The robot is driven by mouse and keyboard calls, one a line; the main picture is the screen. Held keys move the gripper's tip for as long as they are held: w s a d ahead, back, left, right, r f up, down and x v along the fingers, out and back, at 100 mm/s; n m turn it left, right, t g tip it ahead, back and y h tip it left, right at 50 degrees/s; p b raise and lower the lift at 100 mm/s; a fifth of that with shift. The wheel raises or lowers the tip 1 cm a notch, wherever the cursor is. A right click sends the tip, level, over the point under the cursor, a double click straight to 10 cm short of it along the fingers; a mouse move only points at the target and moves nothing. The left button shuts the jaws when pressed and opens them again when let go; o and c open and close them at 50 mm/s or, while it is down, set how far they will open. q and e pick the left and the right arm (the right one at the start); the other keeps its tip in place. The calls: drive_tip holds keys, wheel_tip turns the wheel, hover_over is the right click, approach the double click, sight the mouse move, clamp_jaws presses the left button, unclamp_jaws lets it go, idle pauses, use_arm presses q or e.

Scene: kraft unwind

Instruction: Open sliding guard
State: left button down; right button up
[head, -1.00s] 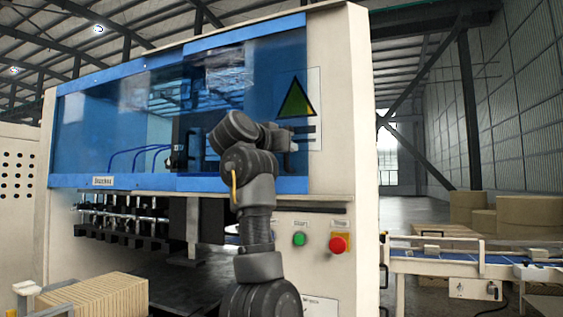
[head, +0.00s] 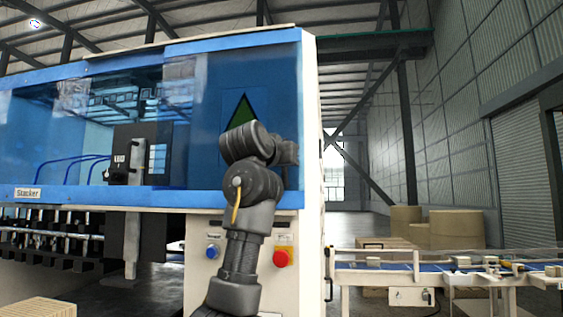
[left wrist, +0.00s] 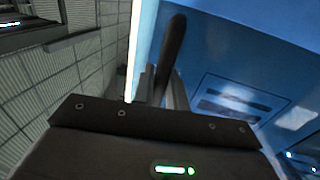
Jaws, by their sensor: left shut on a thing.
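The sliding guard (head: 205,110) is a blue-framed clear panel at the right of the machine front in the head view. It overlaps a plate with a green triangle (head: 240,112), and its right edge is near the machine's right end. Its blue surface fills the right of the left wrist view (left wrist: 240,65). A dark bar handle (left wrist: 174,42) stands out from it. My left gripper (left wrist: 160,82) is shut on this handle. In the head view its fingers are hidden behind my wrist. My right gripper is in neither view.
Below the guard are a blue button (head: 212,252) and a red button (head: 282,258). A conveyor (head: 375,274) with boxes runs at the right, with large brown rolls (head: 455,229) behind it. Stacked brown sheets (head: 38,311) lie at the lower left. Floor shows beyond the machine's right end.

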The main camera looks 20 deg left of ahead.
use_arm(q)
drive_tip(key=c, duration=1.5)
unclamp_jaws()
drive_tip(key=shift+r, duration=0.1)
drive_tip(key=shift+d, duration=0.1)
drive_tip(key=s+b, duration=0.6)
drive_tip(key=s, duration=0.4)
drive_tip(key=shift+s, duration=0.4)
